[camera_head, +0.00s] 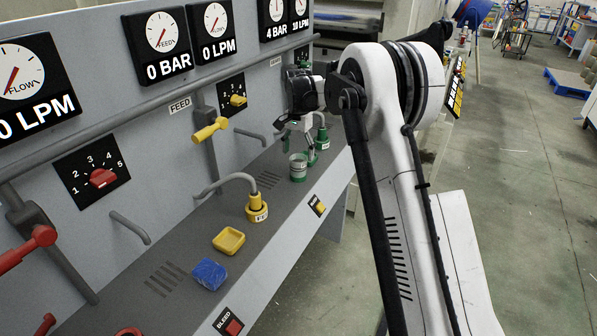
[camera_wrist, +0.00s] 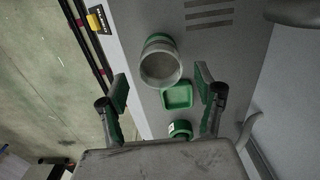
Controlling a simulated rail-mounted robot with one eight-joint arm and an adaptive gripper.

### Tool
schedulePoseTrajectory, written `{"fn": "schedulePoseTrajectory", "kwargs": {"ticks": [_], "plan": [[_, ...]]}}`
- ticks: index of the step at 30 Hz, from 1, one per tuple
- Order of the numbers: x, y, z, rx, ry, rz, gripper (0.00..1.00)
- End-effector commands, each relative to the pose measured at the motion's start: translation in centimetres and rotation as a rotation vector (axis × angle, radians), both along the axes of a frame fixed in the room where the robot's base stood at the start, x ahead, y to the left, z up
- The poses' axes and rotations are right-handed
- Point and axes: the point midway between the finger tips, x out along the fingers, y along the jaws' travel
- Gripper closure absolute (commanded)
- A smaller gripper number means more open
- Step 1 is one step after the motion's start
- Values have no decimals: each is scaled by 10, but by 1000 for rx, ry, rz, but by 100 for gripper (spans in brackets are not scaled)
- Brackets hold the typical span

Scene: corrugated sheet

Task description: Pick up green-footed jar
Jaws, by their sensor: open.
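The green-footed jar (camera_head: 298,168) stands upright on the grey bench ledge, pale grey with green bands. In the wrist view the jar (camera_wrist: 160,64) is seen from above, its grey round mouth open and green showing at its far edge. My gripper (camera_head: 297,138) is above and beside the jar, pointing down. In the wrist view my gripper (camera_wrist: 161,86) is open, with one green-padded finger left and one right. The jar appears just ahead of the gap between the fingertips, and nothing is held. Whether the fingers reach jar height is unclear.
A green square dish (camera_wrist: 177,96) and a green fitting (camera_wrist: 180,129) sit close behind the jar. A yellow fitting (camera_head: 256,208), yellow dish (camera_head: 229,240) and blue block (camera_head: 209,274) lie along the ledge. A yellow-handled lever (camera_head: 210,130) and pipes project from the panel.

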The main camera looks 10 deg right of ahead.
Motion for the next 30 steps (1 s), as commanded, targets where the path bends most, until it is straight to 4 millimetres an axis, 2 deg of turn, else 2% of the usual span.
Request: {"fn": "schedulePoseTrajectory", "kwargs": {"ticks": [3, 11, 21, 29, 30], "plan": [[0, 0, -14, 0, 0, 0, 34], [0, 0, -26, 0, 0, 0, 34], [0, 1, -68, 0, 0, 1, 34], [0, 1, -72, 0, 0, 1, 34], [0, 0, -72, 0, 0, 0, 39]]}}
